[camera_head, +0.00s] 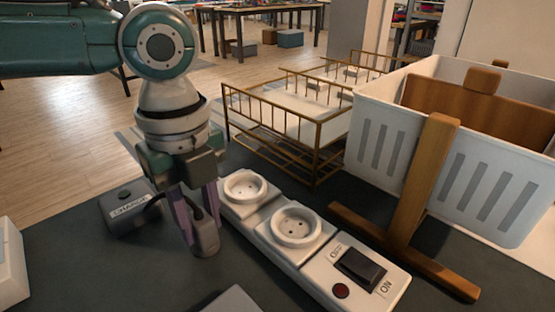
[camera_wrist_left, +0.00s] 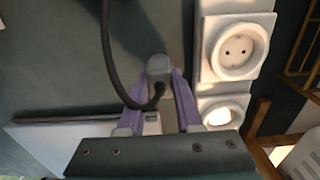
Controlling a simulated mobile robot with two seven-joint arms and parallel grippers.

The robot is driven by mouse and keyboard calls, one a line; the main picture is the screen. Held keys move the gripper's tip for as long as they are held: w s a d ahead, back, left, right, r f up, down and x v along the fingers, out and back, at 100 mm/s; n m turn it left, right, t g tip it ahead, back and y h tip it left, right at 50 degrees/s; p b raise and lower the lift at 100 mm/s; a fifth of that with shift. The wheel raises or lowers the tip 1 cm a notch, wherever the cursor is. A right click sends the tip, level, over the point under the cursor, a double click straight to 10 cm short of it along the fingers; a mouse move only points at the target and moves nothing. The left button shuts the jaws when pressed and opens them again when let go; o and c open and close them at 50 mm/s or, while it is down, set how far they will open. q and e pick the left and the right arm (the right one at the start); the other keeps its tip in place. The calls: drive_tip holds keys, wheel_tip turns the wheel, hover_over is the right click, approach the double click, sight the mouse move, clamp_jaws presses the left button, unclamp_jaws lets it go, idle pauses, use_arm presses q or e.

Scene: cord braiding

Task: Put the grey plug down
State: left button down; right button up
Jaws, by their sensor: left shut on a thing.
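My left gripper (camera_head: 197,222) points down and is shut on the grey plug (camera_head: 206,240), which sits between its purple fingers. In the left wrist view the plug (camera_wrist_left: 159,66) shows beyond the fingertips, with a black cord (camera_wrist_left: 108,50) curving from it. The plug is just left of the white power strip (camera_head: 264,236), low over the dark table (camera_head: 80,250). I cannot tell whether it touches the table. The strip's two round sockets, the far one (camera_head: 244,187) and the near one (camera_head: 296,227), look empty. My right gripper is not in view.
A dark labelled box (camera_head: 128,209) sits left of the plug, with the cord running to it. A black switch (camera_head: 360,269) is at the strip's near end. A wooden stand (camera_head: 418,190), white basket (camera_head: 450,150) and brass-coloured rack (camera_head: 290,112) are at right and behind.

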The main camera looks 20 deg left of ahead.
use_arm(q)
drive_tip(key=c, duration=0.6)
unclamp_jaws()
